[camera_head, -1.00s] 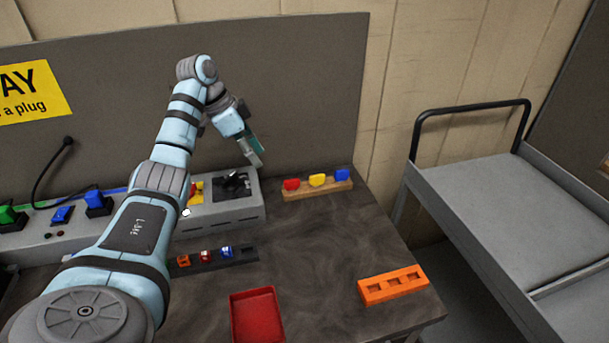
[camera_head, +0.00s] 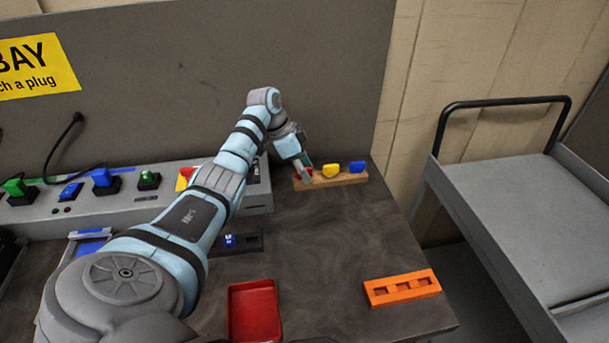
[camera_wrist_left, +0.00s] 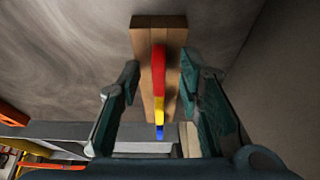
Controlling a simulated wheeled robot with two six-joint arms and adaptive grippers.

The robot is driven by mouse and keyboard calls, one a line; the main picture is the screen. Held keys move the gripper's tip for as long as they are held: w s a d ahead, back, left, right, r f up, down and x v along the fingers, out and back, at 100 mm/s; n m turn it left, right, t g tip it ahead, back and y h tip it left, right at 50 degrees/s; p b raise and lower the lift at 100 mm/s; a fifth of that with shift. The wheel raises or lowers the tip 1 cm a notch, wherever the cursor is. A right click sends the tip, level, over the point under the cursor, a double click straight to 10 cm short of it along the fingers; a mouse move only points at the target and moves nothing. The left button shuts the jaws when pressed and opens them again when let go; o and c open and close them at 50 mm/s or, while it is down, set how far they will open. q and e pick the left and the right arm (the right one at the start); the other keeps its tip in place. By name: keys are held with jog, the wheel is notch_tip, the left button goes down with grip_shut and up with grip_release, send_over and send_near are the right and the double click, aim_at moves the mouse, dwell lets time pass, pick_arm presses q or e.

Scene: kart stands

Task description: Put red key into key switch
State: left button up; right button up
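The red key (camera_wrist_left: 158,62) stands in a wooden holder (camera_head: 342,180) with a yellow key (camera_head: 331,170) and a blue key (camera_head: 357,167). In the head view my left gripper (camera_head: 305,172) is at the holder's left end and covers most of the red key. In the left wrist view its two fingers are apart, one on each side of the holder, with the red key between them. I see no finger contact with the key. The key switch is not clearly visible; my arm covers part of the grey console (camera_head: 110,207). My right gripper is out of view.
A red tray (camera_head: 254,312) and an orange slotted block (camera_head: 402,288) are at the table's front. A dark slotted strip (camera_head: 250,243) is partly behind my arm. A grey cart (camera_head: 530,210) stands right of the table. The table's middle right is clear.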

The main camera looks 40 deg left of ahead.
pick_arm(q)
jog(key=shift+s, duration=0.1)
grip_shut()
